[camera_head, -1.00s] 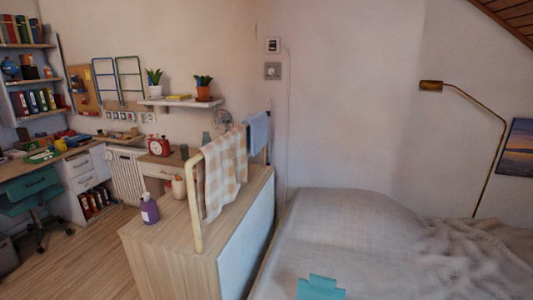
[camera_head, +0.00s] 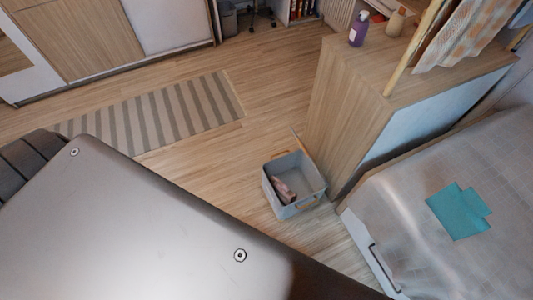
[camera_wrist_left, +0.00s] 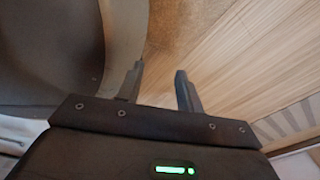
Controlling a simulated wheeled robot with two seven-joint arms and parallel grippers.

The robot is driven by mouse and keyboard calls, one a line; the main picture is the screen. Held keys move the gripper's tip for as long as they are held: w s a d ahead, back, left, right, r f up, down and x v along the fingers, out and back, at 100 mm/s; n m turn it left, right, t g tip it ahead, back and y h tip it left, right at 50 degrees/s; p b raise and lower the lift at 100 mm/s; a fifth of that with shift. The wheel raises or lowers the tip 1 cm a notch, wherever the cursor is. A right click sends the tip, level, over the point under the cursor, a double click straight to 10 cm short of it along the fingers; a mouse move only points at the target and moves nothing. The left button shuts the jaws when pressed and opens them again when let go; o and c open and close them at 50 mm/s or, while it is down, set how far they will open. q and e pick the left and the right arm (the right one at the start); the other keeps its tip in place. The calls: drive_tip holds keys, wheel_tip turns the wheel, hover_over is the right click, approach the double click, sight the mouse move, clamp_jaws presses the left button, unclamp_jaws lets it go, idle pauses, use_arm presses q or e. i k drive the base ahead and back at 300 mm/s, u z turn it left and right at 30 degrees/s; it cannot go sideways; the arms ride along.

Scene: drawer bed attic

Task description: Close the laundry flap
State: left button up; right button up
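No part that I can clearly identify as the laundry flap shows. A wooden cabinet (camera_head: 345,105) at the upper right of the head view has a pale side panel (camera_head: 432,118); I cannot tell whether this is the flap. A grey laundry basket (camera_head: 299,208) with a wooden-looking handle stands on the floor beside the cabinet, with a pinkish item (camera_head: 283,189) inside. My left gripper (camera_wrist_left: 160,88) is open and empty in the left wrist view, its fingers apart, over wood-coloured surfaces. A large grey part of my own body covers the lower left of the head view. My right gripper is not in view.
The bed (camera_head: 500,160) with a teal item (camera_head: 460,211) is at the right, its front carrying a dark handle (camera_head: 384,268). A purple bottle (camera_head: 359,30) stands on the cabinet. A striped rug (camera_head: 160,113) lies on open wooden floor (camera_head: 215,165).

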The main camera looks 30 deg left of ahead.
sight(303, 147)
drive_tip(key=u, duration=0.45)
drive_tip(key=k, duration=1.1)
drive_tip(key=z, duration=1.15)
